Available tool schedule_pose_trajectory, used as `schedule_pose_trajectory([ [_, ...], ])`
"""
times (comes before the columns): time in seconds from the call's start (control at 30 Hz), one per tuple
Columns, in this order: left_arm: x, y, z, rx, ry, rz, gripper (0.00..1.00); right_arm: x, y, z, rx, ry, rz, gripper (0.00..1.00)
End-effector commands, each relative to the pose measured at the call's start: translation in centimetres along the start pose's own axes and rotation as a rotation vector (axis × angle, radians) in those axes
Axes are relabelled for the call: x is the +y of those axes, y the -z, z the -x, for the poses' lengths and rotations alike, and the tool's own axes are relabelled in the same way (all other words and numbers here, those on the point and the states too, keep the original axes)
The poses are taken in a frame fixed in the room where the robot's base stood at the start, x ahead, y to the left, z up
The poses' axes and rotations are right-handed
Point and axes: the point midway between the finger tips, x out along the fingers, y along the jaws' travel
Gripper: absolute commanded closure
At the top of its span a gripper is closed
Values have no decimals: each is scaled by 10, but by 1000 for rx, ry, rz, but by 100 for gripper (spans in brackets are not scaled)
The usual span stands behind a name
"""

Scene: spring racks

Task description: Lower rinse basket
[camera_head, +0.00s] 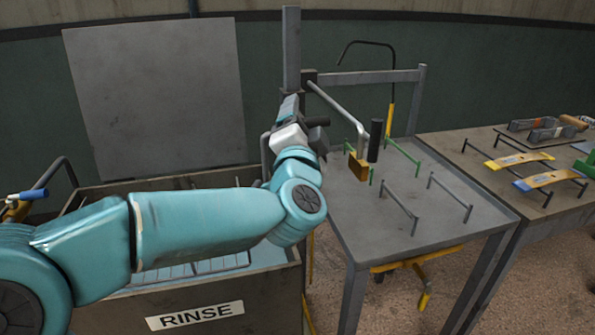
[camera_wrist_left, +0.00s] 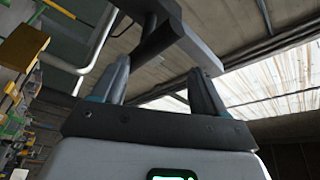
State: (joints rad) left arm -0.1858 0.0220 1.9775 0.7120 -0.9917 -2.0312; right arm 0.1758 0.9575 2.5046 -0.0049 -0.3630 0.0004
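The rinse tank (camera_head: 285,293), marked RINSE, stands at the lower left. A wire basket (camera_head: 190,268) shows partly inside it, mostly hidden behind my left arm. My left gripper (camera_head: 298,118) is raised beside the upright grey post (camera_head: 291,50) at the tank's right corner. In the left wrist view its two fingers (camera_wrist_left: 162,82) stand apart, with a grey bar (camera_wrist_left: 195,48) near and beyond their tips. I cannot tell whether they touch it. A bent silver lever (camera_head: 338,107) with a dark grip (camera_head: 375,141) and yellow block (camera_head: 357,167) is to the right. My right gripper is out of view.
A grey metal table (camera_head: 365,215) with short rod racks stands right of the tank. Another bench (camera_head: 480,175) holds yellow and blue springs. A grey panel (camera_head: 155,95) rises behind the tank. A blue-gripped handle (camera_head: 33,194) is at the far left.

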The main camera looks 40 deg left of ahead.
Motion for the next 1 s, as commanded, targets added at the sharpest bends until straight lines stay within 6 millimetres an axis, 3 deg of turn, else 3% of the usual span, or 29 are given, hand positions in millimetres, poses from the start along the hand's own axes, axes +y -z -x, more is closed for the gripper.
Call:
schedule_pose_trajectory([
  [1.0,5,-2,79,-5,-9,-5,30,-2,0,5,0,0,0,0],
])
